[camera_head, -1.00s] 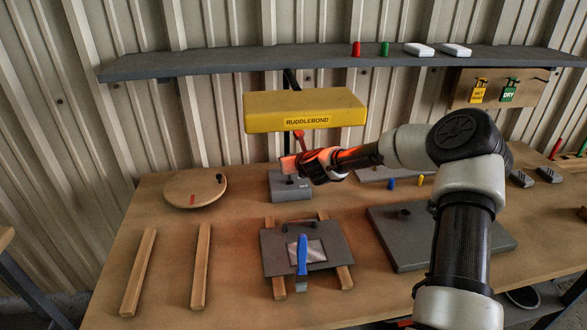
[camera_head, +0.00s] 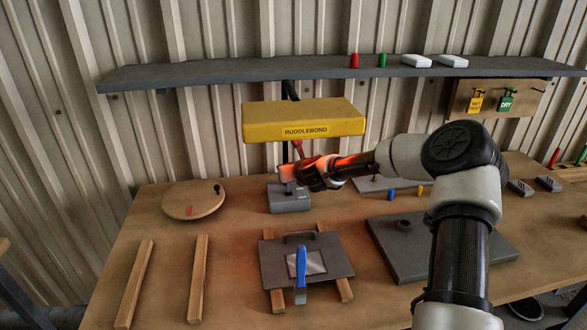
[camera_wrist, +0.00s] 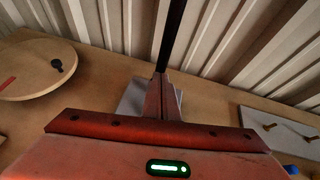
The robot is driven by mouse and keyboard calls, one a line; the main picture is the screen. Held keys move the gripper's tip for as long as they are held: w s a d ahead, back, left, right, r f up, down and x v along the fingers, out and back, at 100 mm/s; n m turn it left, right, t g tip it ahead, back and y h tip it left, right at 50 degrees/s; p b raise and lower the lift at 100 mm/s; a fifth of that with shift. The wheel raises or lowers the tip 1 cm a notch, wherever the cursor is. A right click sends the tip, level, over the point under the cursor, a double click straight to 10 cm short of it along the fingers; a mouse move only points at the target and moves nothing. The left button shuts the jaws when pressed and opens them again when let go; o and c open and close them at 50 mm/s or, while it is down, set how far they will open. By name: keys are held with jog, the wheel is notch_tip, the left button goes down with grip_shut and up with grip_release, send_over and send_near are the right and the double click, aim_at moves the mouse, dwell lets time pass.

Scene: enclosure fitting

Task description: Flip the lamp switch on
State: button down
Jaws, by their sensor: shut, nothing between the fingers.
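The lamp has a long yellow head (camera_head: 305,122) lettered RUDDLEBOND, a black post (camera_head: 290,90) and a grey base (camera_head: 290,204) on the bench. The switch cannot be made out. I cannot tell whether the fingers touch the base, or whether the lamp is lit.
A round wooden disc (camera_head: 194,200) lies left of the lamp. A grey plate (camera_head: 278,262) with a blue-handled tool (camera_head: 301,262) rests on wooden strips in front. A grey slab (camera_head: 440,250) lies to the right. A shelf (camera_head: 230,71) runs above the lamp.

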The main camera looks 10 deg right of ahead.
jog(key=v, duration=1.1)
jog(key=shift+s+r+b, duration=0.2)
jog(key=shift+s+b, duration=0.05)
jog(key=shift+b, duration=0.1)
jog(key=shift+d, duration=0.1)
